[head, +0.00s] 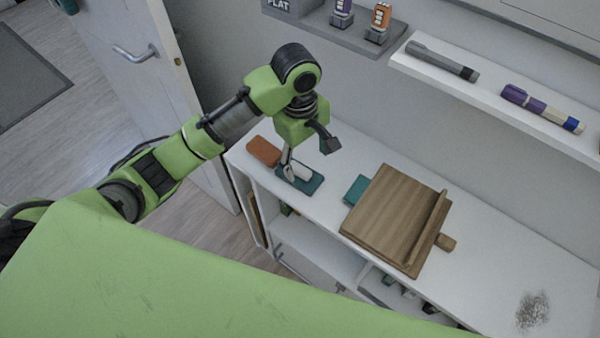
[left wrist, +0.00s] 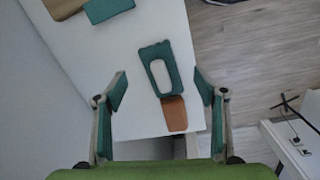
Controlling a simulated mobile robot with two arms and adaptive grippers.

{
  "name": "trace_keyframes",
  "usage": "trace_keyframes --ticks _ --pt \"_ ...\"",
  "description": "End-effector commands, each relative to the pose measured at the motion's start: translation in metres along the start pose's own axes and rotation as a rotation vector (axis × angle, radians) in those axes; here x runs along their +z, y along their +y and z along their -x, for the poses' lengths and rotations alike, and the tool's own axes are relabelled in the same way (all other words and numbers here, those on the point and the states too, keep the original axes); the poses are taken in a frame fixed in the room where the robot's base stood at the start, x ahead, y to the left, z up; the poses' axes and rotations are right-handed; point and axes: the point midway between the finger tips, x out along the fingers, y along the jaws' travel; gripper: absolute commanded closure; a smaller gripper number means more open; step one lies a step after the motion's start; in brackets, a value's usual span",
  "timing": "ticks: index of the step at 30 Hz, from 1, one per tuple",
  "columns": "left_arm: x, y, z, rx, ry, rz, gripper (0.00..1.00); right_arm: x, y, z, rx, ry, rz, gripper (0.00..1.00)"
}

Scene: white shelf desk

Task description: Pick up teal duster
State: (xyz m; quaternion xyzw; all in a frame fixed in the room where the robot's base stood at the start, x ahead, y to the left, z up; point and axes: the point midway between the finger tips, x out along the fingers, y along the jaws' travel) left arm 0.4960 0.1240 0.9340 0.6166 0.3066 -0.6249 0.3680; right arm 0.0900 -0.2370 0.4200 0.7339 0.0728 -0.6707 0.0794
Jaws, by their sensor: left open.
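The teal duster (head: 313,187), a flat teal piece with a pale middle, lies on the white desk top near its left end. It also shows in the left wrist view (left wrist: 177,64), where its pale middle is ringed by teal. My left gripper (head: 308,156) is above the duster, pointing down, with its fingers spread and nothing between them. In the left wrist view the two fingertips (left wrist: 161,87) stand on either side of the duster, apart from it. One finger hides part of the duster in the head view. My right gripper is not in view.
An orange-brown block (head: 263,150) lies close beside the duster. Another teal block (head: 355,190) lies by a wooden stand (head: 395,215). A dark smudge (head: 533,312) marks the desk's right part. Markers rest on a white wall shelf (head: 500,98). A door (head: 135,75) stands at left.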

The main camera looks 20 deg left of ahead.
Motion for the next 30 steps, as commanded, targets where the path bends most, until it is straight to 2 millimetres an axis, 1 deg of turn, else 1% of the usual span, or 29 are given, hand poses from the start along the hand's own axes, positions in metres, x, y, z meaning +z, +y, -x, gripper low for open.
trace_keyframes --ticks 1,4,7,9,11,18,21,24,26,29,30 --pt "-0.012 0.004 0.014 -0.016 0.022 0.069 0.35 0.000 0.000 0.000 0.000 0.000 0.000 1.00" --pt "-0.025 0.006 0.031 -0.047 0.045 0.183 0.35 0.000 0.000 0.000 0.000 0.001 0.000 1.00" --pt "-0.032 0.006 0.040 -0.063 0.057 0.247 0.35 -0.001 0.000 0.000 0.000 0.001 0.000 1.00" --pt "-0.034 0.006 0.039 -0.069 0.060 0.267 0.35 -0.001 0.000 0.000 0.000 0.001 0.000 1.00" --pt "-0.034 0.005 0.032 -0.071 0.060 0.272 0.35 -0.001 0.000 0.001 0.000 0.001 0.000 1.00" --pt "-0.036 0.001 -0.015 -0.070 0.060 0.270 0.35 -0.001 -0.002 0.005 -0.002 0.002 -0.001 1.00" --pt "-0.037 0.001 -0.030 -0.069 0.060 0.270 0.35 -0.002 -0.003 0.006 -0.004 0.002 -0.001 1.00" --pt "-0.037 0.000 -0.040 -0.068 0.060 0.269 0.35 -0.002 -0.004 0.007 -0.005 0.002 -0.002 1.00" --pt "-0.037 0.000 -0.043 -0.067 0.060 0.268 0.35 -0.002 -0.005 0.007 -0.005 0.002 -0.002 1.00" --pt "-0.038 0.000 -0.050 -0.068 0.060 0.268 0.35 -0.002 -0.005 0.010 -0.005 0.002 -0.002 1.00" --pt "-0.038 0.000 -0.055 -0.068 0.060 0.268 0.35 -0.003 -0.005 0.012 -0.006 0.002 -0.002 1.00"
